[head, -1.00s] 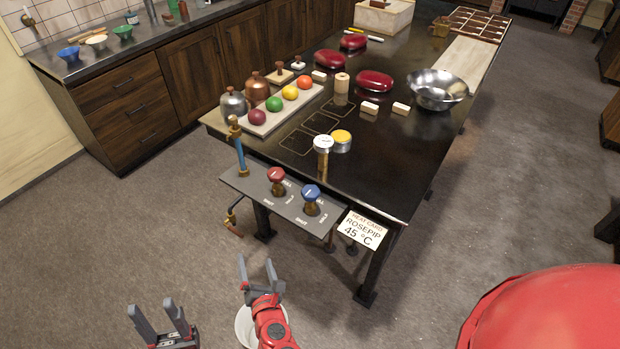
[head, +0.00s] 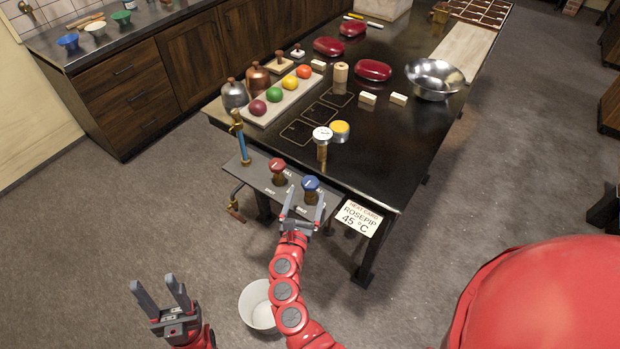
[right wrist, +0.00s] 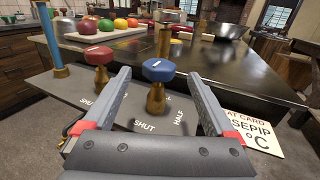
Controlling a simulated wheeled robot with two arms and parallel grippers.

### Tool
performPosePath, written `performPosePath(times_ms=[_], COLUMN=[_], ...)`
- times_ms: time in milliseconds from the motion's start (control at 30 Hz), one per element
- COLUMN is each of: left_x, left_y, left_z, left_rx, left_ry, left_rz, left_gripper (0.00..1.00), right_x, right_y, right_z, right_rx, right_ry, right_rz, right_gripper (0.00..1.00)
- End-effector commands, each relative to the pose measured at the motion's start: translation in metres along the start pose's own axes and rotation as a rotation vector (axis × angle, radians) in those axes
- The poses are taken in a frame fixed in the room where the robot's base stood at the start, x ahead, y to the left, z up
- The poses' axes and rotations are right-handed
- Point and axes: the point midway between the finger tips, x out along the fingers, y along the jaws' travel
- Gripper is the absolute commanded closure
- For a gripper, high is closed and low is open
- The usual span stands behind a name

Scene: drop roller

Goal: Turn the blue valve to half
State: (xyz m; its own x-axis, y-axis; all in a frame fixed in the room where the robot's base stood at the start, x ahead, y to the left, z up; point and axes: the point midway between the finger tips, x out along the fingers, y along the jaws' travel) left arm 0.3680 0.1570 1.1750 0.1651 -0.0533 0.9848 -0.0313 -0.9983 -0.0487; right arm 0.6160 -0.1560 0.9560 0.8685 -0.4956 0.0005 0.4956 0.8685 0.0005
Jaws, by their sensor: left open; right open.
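The blue valve (head: 310,184) stands on a grey panel (head: 252,175) at the table's near end, left of the heat card. In the right wrist view the blue valve (right wrist: 158,71) has a brass stem and sits between my open fingers, further ahead; I see no contact. SHUT and HALF labels show on the panel near it. My right gripper (head: 303,208) is open just in front of the blue valve, and its fingers show in the right wrist view (right wrist: 158,100). My left gripper (head: 162,292) is open and empty, low at the left, away from the panel.
A red valve (head: 278,164) stands just left of the blue one. A blue-and-brass pipe (head: 241,140) rises at the panel's left. The heat card (head: 357,217) hangs at the right. A white bucket (head: 257,305) stands on the floor below my right arm.

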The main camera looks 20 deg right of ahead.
Motion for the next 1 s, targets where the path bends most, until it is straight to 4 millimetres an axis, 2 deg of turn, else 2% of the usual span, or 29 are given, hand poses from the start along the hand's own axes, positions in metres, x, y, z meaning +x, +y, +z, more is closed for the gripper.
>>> performPosePath(times_ms=[100,300,467,700,1000], left_x=[0.007,0.01,0.01,0.01,0.01], left_y=[0.0,-0.001,-0.001,-0.001,-0.001], left_z=[-0.001,-0.002,-0.002,-0.002,-0.002], left_rx=[0.0,0.0,0.0,0.0,0.0], left_ry=[0.0,0.0,0.0,0.0,0.0], left_rz=[0.0,0.0,0.0,0.0,0.0], left_gripper=[0.5,0.5,0.5,0.5,0.5], right_x=[0.027,0.052,0.059,0.059,0.059], right_y=[0.001,0.001,0.001,0.001,0.001], right_z=[0.003,0.001,0.0,0.0,-0.001], right_rx=[-0.002,-0.002,0.001,0.0,0.0], right_ry=[-0.002,0.0,-0.001,0.0,0.0], right_rz=[0.0,0.002,0.002,0.003,0.003], right_gripper=[0.09,0.09,0.09,0.11,0.65])
